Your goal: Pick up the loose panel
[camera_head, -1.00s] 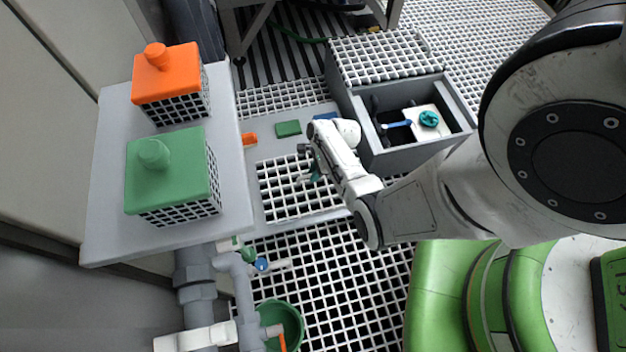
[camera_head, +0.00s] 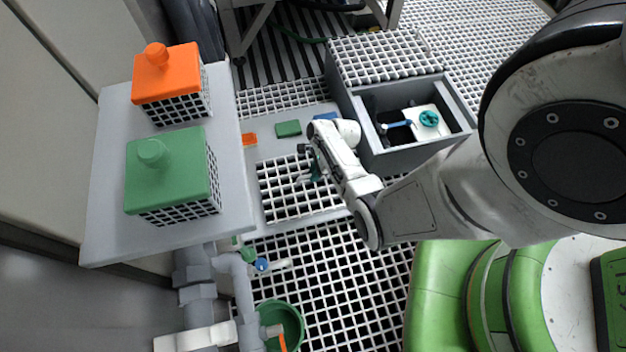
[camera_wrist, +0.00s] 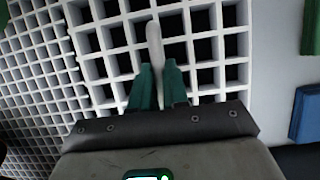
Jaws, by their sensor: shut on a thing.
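The loose panel (camera_head: 285,200) is a white square-holed grating piece lying in a grey surround on the floor, left of my arm. It fills the middle of the wrist view (camera_wrist: 205,50). My gripper (camera_head: 314,174) is low over the panel's upper right part in the head view. The fingertips hide part of that bar. I cannot tell whether the panel is lifted clear of its surround.
A grey open box (camera_head: 455,100) stands right of the panel, with a teal-knobbed white part inside. A green block (camera_head: 288,128) and an orange piece (camera_head: 249,140) lie above the panel. A grey table (camera_head: 105,205) with orange and green vessels is left. A green bucket (camera_head: 291,315) stands below.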

